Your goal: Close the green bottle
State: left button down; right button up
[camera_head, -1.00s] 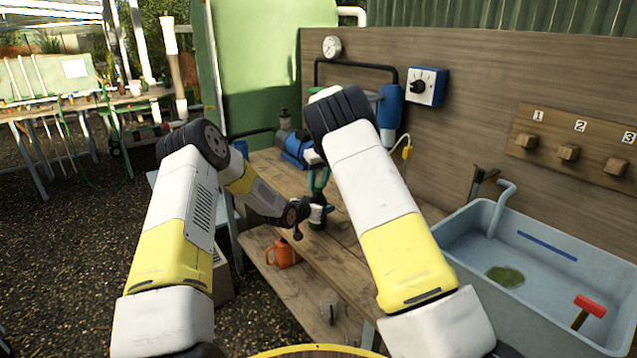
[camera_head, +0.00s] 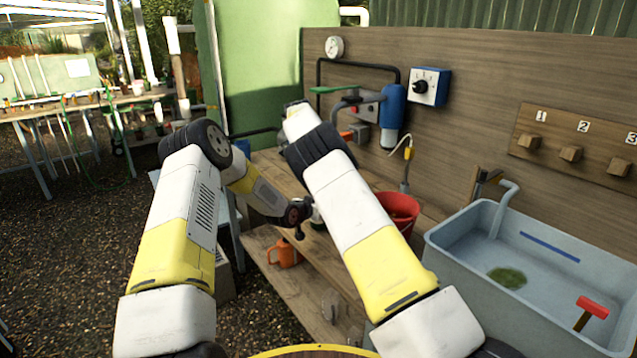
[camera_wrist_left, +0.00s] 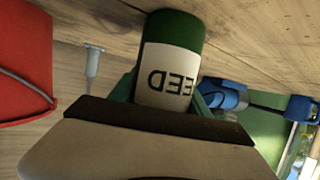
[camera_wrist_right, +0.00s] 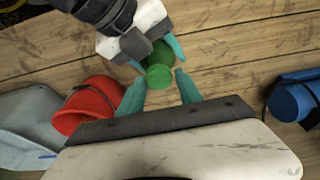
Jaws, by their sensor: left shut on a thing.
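The green bottle (camera_wrist_left: 178,32) has a white label reading FEED, upside down in the left wrist view. My left gripper (camera_wrist_left: 165,98) is shut around it. In the right wrist view the bottle's round green top (camera_wrist_right: 158,76) faces the camera, held by my left gripper (camera_wrist_right: 150,50); I cannot tell whether that top is a separate cap. My right gripper (camera_wrist_right: 160,88) is open, its teal fingers spread on either side of the green top, apparently not closed on it.
A red bucket (camera_head: 397,212) stands on the wooden bench (camera_head: 275,170), near the grey sink (camera_head: 470,245). A blue pump-like device (camera_wrist_left: 222,95) shows beside the bottle in the left wrist view. An orange can (camera_head: 286,252) sits on the lower shelf.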

jog(key=shift+o, duration=1.2)
jog(key=shift+r, duration=0.1)
jog(key=v, duration=1.1)
jog(key=shift+r, duration=0.4)
jog(key=shift+s+a, duration=0.1)
pick_arm(q)
jog(key=shift+c, duration=2.1)
grip_release()
